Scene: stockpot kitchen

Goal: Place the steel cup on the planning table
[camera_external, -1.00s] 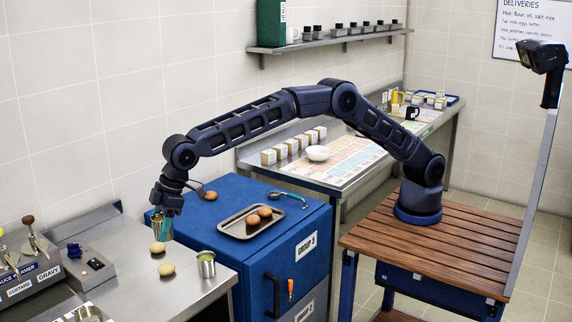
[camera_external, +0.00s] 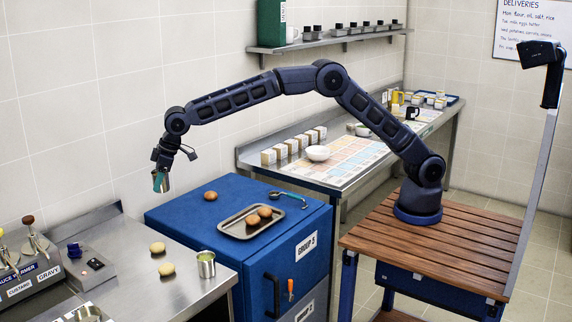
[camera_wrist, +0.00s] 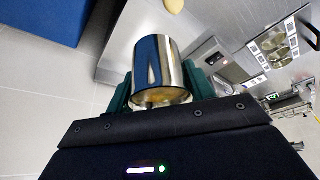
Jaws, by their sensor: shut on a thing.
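My gripper (camera_external: 159,180) is shut on the steel cup (camera_external: 166,184) and holds it in the air above the back of the steel counter, left of the blue cabinet. In the wrist view the shiny cup (camera_wrist: 158,65) sits between the two green fingers, partly hidden behind the gripper body. The planning table (camera_external: 350,172), covered with a coloured chart, stands against the wall beyond the blue cabinet. My gripper is well to the left of it.
The blue cabinet (camera_external: 180,217) bears a tray (camera_external: 236,234) with brown round items, a loose one and a blue-handled tool (camera_external: 289,198). Another metal tin (camera_external: 206,265) stands on the counter. Small boxes and a white bowl (camera_external: 317,153) occupy the table; a shelf (camera_external: 330,40) hangs above.

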